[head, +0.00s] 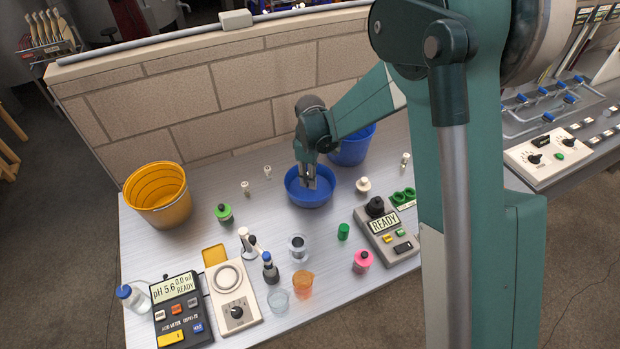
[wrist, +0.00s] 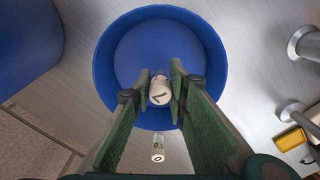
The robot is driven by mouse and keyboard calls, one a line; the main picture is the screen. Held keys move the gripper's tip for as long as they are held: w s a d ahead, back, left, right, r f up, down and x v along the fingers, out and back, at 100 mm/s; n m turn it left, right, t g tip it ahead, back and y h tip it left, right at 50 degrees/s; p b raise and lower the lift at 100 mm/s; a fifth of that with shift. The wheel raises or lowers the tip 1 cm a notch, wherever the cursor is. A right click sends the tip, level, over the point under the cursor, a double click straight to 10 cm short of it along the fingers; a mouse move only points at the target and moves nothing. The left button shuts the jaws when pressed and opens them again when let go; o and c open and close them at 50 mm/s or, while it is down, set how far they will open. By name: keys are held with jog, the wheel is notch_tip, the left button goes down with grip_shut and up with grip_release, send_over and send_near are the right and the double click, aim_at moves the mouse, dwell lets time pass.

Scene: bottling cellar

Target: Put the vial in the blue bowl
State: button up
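The blue bowl (head: 295,197) stands on the bench, and it fills the middle of the wrist view (wrist: 125,60). My gripper (head: 308,182) points down over the bowl. In the wrist view my gripper (wrist: 160,91) is shut on a small whitish vial (wrist: 159,91) with a dark mark, seen end-on between the fingertips. The vial appears against the bowl's inside; its height above the bottom is hard to judge. In the head view the fingers mostly hide it.
A blue bucket (head: 352,148) stands close behind the bowl. Other small vials stand at left (head: 245,188), (head: 267,172) and right (head: 405,160). A white-knobbed item (head: 363,185) is right of the bowl. A yellow bucket (head: 157,196) stands far left; meters and beakers fill the front.

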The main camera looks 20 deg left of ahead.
jog(key=o, duration=0.3)
jog(key=shift+o, duration=0.2)
jog(key=shift+r, duration=0.15)
jog(key=shift+r+p, duration=1.1)
jog(key=shift+r, duration=2.25)
